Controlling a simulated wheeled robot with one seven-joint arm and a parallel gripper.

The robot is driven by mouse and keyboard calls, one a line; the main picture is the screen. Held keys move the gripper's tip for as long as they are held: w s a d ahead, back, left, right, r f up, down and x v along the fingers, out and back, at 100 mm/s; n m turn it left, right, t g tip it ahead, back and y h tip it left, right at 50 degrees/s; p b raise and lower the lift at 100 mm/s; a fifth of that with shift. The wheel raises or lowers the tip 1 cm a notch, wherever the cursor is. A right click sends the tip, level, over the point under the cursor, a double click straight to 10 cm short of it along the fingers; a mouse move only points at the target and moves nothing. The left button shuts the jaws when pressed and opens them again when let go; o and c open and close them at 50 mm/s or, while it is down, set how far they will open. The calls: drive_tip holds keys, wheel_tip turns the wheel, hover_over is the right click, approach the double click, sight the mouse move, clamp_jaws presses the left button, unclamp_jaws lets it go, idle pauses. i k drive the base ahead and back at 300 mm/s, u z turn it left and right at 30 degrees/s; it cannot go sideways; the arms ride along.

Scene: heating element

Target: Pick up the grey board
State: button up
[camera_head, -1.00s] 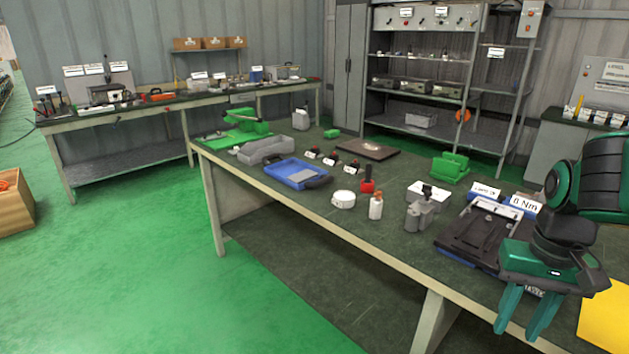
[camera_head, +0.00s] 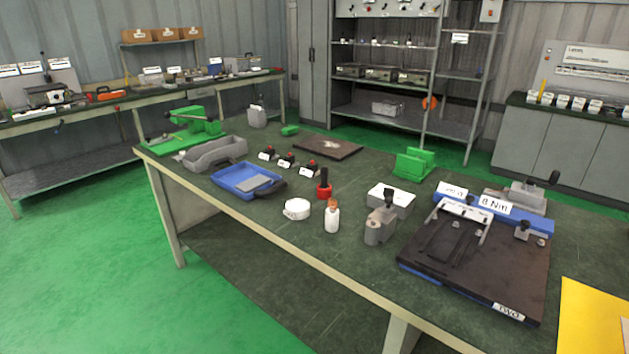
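A flat grey piece (camera_head: 258,184) lies in the blue tray (camera_head: 222,179) on the left half of the green-topped workbench (camera_head: 340,262). A flat dark board (camera_head: 312,144) with a pale mark on top lies at the back of the same bench. I cannot tell for sure which of these is the grey board. My gripper is not in view, so whether it is open or shut is hidden.
A dark fixture plate (camera_head: 470,268) with clamps fills the bench's right side, beside a yellow sheet (camera_head: 590,318). A white bottle (camera_head: 332,218), a white round tin (camera_head: 297,209) and a grey clamp (camera_head: 380,226) stand mid-bench. A grey bin (camera_head: 215,153) sits far left.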

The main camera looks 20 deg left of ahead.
sight(254, 183)
drive_tip(key=z, duration=2.05)
drive_tip(key=k, duration=2.1)
drive_tip(key=u, duration=2.1)
drive_tip(key=i, duration=0.9)
drive_tip(key=u, duration=0.05)
